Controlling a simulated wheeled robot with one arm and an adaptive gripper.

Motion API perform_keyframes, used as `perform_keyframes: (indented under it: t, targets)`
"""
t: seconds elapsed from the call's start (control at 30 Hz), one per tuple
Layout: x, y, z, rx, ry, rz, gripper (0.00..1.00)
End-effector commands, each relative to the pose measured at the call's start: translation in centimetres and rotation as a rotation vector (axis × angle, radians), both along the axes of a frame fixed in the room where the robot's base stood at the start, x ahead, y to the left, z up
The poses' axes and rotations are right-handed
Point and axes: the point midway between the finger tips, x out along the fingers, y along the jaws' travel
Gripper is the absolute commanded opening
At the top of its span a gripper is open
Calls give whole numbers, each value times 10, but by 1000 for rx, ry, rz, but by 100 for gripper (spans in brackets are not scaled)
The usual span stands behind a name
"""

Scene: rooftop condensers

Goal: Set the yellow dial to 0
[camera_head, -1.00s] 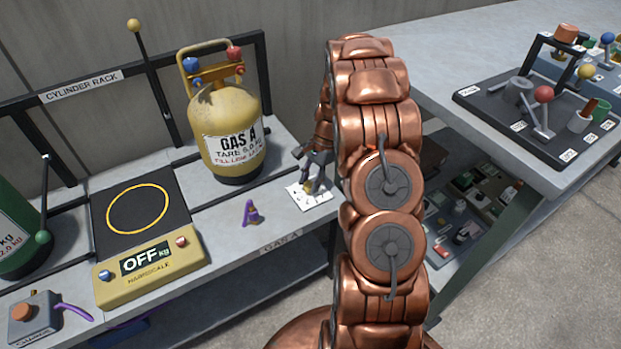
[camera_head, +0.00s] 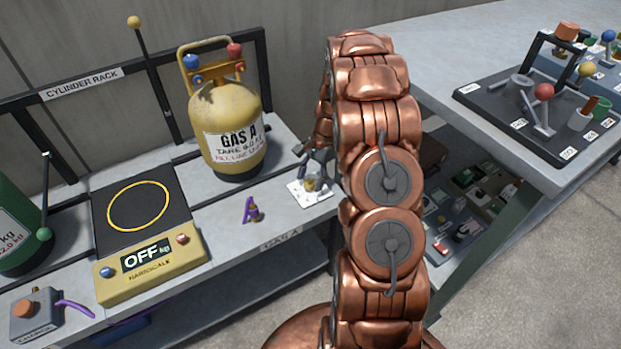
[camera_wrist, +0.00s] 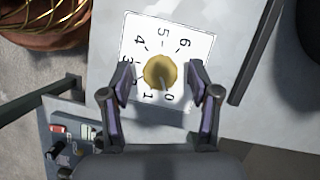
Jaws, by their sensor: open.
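The yellow dial (camera_wrist: 160,71) is a round knob in the middle of a white scale card (camera_wrist: 190,35) in the wrist view. Printed numbers 0 to 6 run around it, with 0 and 1 on the side nearest my gripper. A faint mark on the knob seems to point toward the 0, but it is too small to be sure. My gripper (camera_wrist: 160,76) is open, one finger on each side of the dial with gaps between. In the head view the card (camera_head: 296,188) lies on the bench, and my gripper (camera_head: 310,170) is over it, partly hidden by my arm.
A yellow gas cylinder (camera_head: 225,125) stands just left of the card. A purple clip-like object (camera_head: 250,211) lies on the bench nearby. The scale (camera_head: 150,265) reading OFF is further left. A black fixture board (camera_head: 500,110) is on the right table.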

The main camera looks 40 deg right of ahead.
Motion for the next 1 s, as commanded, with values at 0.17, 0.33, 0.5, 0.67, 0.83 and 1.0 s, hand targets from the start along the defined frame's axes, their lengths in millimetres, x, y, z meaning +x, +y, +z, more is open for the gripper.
perform_keyframes:
  t: [0.17,0.33,0.5,0.67,0.83,1.0]
  targets:
    - [1,-2,5,-2,-2,-1,61]
    - [4,-12,26,-4,-7,-3,61]
    - [6,-24,57,-2,-5,-2,61]
    - [8,-35,84,-2,-4,0,61]
    - [9,-42,101,-3,-3,0,61]
    - [9,-45,110,0,1,0,61]
